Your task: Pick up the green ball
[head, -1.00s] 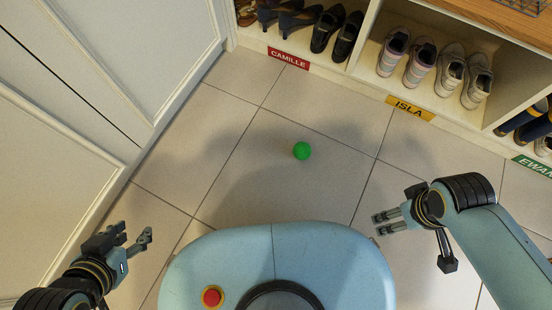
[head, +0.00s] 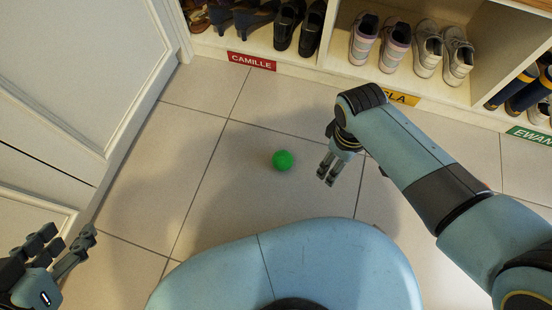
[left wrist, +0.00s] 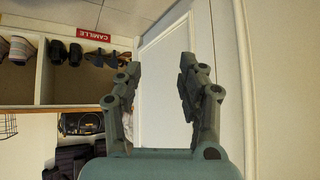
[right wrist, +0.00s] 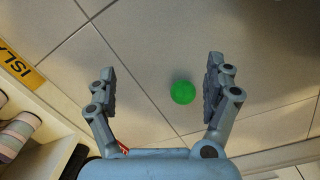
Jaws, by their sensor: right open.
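The green ball (head: 283,160) lies on the tiled floor in front of my base. It also shows in the right wrist view (right wrist: 183,92), between the open fingers and nearer the right-hand one. My right gripper (head: 327,177) is open and empty, to the right of the ball in the head view and apart from it. My left gripper (head: 62,252) is open and empty at the lower left of the head view, far from the ball. In the left wrist view its fingers (left wrist: 160,90) stand apart with nothing between them.
A shoe cubby (head: 350,78) runs along the top right, with several shoes and name labels such as CAMILLE (head: 251,61) and EWAN (head: 531,134). A white panelled door (head: 80,75) stands on the left. The floor around the ball is clear.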

